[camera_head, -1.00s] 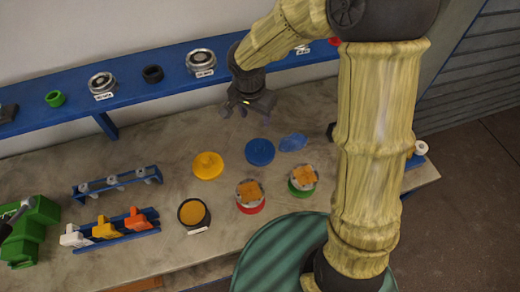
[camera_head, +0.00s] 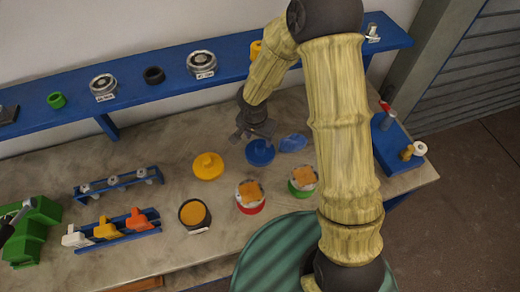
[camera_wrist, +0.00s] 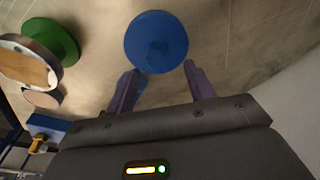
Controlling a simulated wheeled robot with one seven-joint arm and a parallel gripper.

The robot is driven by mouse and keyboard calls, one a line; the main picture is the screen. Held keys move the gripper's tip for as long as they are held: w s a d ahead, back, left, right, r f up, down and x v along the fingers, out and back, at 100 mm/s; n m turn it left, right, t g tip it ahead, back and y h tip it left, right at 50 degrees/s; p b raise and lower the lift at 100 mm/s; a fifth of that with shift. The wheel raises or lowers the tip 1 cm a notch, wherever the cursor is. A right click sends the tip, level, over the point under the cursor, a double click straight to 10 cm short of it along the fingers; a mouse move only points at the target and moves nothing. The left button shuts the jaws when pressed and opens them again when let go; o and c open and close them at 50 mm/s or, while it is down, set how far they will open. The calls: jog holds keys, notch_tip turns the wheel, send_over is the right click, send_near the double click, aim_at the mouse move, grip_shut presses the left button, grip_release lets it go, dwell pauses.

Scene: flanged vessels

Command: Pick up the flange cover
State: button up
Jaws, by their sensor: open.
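Two round covers with a central knob lie on the workbench, one blue (camera_head: 260,153) and one yellow (camera_head: 208,166). The frames do not tell which is the flange cover meant. My gripper (camera_head: 252,135) is above and just behind the blue cover, partly overlapping it in the head view. In the wrist view the blue cover (camera_wrist: 156,40) lies beyond the fingertips, its knob roughly in line with the gap between them. My gripper (camera_wrist: 160,77) is open and empty there. The height of the fingers above the cover is hard to tell.
Flanged vessels with red (camera_head: 249,197) and green (camera_head: 303,181) bases stand in front. A dark-rimmed round container (camera_head: 194,214) stands nearby. A translucent blue piece (camera_head: 293,142) lies right of the blue cover. A blue shelf (camera_head: 128,97) runs behind; blue racks (camera_head: 113,234) stand left.

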aim_at(260, 146)
jog(key=shift+d+f+p, duration=0.15)
jog(key=shift+f, duration=1.15)
jog(key=shift+d+f+p, duration=0.1)
jog(key=shift+f+p, duration=0.05)
jog(key=shift+f, duration=1.15)
jog(key=c, duration=1.1)
